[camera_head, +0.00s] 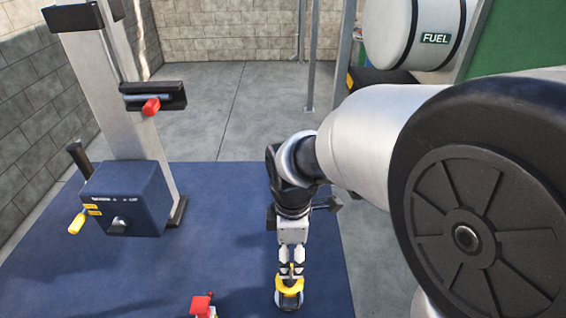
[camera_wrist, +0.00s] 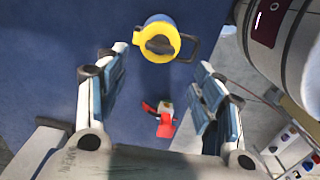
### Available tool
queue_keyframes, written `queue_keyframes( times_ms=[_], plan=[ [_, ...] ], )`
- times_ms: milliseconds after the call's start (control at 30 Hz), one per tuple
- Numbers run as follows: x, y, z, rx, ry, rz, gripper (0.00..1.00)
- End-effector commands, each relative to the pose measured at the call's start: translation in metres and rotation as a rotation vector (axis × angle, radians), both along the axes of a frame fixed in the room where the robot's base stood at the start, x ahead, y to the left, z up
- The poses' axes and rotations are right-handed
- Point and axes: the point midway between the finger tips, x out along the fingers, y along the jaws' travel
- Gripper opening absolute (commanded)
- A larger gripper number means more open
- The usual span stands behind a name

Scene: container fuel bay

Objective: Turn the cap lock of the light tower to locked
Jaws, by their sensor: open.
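My gripper (camera_head: 291,268) points down above the blue mat. The can (camera_wrist: 155,28) is ahead of the fingertips in the wrist view. A small red-and-white object (camera_head: 202,305) lies left of the can; it also shows between the fingers in the wrist view (camera_wrist: 165,120). I cannot clearly identify the light tower's cap lock.
A grey post with a dark blue box (camera_head: 125,198), a yellow handle (camera_head: 77,223) and a red knob (camera_head: 151,106) stands at left. A white FUEL tank (camera_head: 412,35) is at the back right. The blue mat (camera_head: 225,215) has clear room between.

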Motion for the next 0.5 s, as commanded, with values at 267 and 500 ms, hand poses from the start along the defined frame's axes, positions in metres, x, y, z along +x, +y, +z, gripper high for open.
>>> queue_keyframes(
  times_ms=[267, 500],
  plan=[
    [-0.001, 0.0, -0.061, -0.001, 0.004, -0.001, 0.62],
    [0.0, 0.0, -0.088, 0.0, 0.001, -0.001, 0.62]
  ],
)
